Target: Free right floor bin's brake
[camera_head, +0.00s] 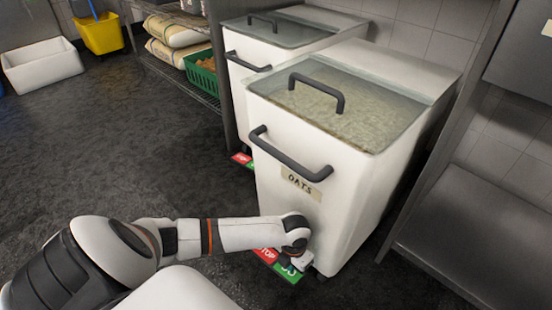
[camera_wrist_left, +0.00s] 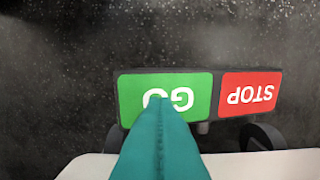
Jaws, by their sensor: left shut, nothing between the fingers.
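The right floor bin (camera_head: 300,200) is white, with a clear lid and an OATS label (camera_head: 302,184). Its brake pedal at the bottom front has a red STOP half (camera_head: 266,254) and a green GO half (camera_head: 291,273). In the left wrist view the GO half (camera_wrist_left: 135,97) and the STOP half (camera_wrist_left: 249,93) appear upside down. My left gripper (camera_head: 290,266) is shut and empty, low at the bin's front by the GO half. In the wrist view its teal fingers (camera_wrist_left: 160,140) overlap part of the GO half; contact cannot be told. My right gripper is not in view.
A second white bin (camera_head: 240,95) stands behind to the left, with its own red and green pedal (camera_head: 241,159). A metal shelf (camera_head: 480,230) is close on the right. Dark floor (camera_head: 120,150) lies open to the left.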

